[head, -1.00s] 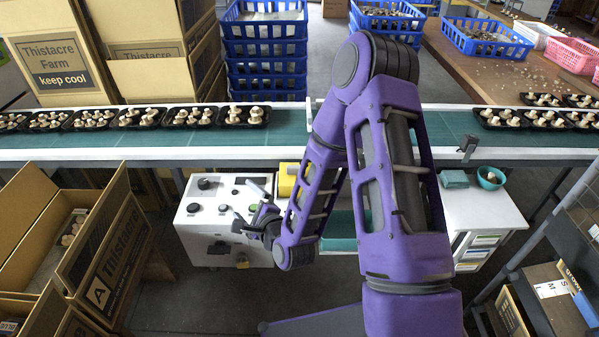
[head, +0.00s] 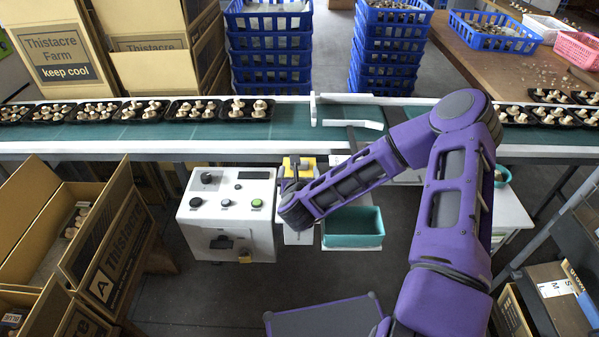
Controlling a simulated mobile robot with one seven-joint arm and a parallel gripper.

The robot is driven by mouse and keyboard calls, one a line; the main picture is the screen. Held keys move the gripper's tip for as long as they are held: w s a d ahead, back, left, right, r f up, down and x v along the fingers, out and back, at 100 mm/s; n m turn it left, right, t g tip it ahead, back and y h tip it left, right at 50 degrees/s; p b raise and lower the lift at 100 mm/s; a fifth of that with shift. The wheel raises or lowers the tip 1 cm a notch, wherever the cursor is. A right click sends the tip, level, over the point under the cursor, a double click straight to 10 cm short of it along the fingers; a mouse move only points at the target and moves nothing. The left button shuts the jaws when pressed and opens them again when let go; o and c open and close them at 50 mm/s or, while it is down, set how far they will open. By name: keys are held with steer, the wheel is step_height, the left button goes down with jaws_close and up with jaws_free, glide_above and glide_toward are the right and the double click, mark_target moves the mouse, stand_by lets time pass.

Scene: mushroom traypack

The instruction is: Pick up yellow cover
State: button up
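The yellow cover (head: 309,163) is a small yellow piece just right of the white control box, below the conveyor's near edge. My gripper (head: 292,167) is at the cover, overlapping its left and front part in the head view. My wrist and forearm come in from the right and hide the area just below it. The fingertips are small and dark against the cover, so I cannot tell whether they are open or shut, or touching it.
The white control box (head: 228,232) with knobs and buttons stands close left of my gripper. A teal bin (head: 353,240) is to the right, under my forearm. The green conveyor (head: 290,131) with black mushroom trays (head: 195,118) runs behind. Open cartons (head: 110,245) stand at left.

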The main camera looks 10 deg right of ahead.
steer(key=x, duration=0.8)
steer(key=shift+w+d+f, duration=0.1)
steer(key=shift+w+f, duration=0.1)
steer(key=shift+w, duration=0.15)
steer(key=shift+c, duration=0.3)
steer(key=c, duration=1.5)
